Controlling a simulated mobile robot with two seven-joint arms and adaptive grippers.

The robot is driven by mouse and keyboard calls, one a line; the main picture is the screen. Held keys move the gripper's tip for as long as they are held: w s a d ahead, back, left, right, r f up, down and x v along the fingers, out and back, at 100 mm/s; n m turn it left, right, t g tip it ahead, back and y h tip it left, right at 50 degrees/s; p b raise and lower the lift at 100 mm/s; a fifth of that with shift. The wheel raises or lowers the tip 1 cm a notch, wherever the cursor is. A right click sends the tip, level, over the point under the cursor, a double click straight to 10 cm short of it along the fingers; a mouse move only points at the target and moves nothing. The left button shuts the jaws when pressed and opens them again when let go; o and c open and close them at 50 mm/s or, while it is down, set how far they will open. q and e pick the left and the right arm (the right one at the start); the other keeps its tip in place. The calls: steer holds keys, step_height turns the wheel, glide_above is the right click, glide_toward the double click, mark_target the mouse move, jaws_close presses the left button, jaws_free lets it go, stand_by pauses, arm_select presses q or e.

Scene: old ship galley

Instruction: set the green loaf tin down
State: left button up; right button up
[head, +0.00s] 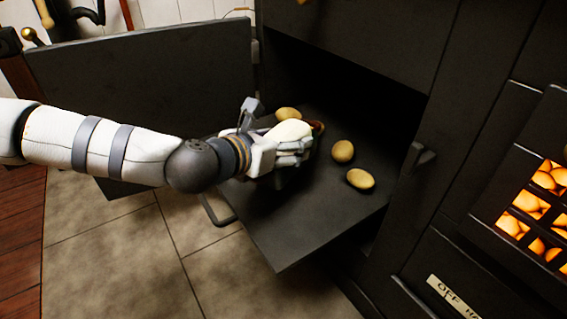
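My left gripper (285,150) reaches in from the left, over the lowered oven shelf or door panel (285,225). A pale rounded thing (289,130) shows just behind its fingers. A small dark reddish-brown and greenish edge (318,128) shows beyond the fingertips; it may be part of the loaf tin. The rest of the tin is hidden by my gripper, and I cannot tell whether it touches the panel. I cannot tell how far the fingers are closed. My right gripper is out of view.
Yellow-brown potato-like lumps lie on the panel: one behind my gripper (288,114), two to its right (343,151) (360,179). An open dark door (140,85) stands behind my arm. A glowing grate (540,205) is at the right. The panel's front is bare.

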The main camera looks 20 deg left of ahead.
arm_select(q)
steer(key=shift+w+a+f, duration=0.15)
steer(key=shift+w+f, duration=0.1)
steer(key=shift+f, duration=0.05)
steer(key=shift+w+a+f+b, duration=0.15)
steer(key=shift+f+b, duration=0.3)
steer(key=shift+f, duration=0.4)
steer(key=shift+w+a+f+b, duration=0.15)
steer(key=shift+f+b, duration=0.3)
steer(key=shift+f, duration=0.4)
steer(key=shift+d, duration=0.1)
steer(key=shift+f, duration=0.25)
steer(key=o, duration=1.6)
steer(key=shift+o, duration=0.2)
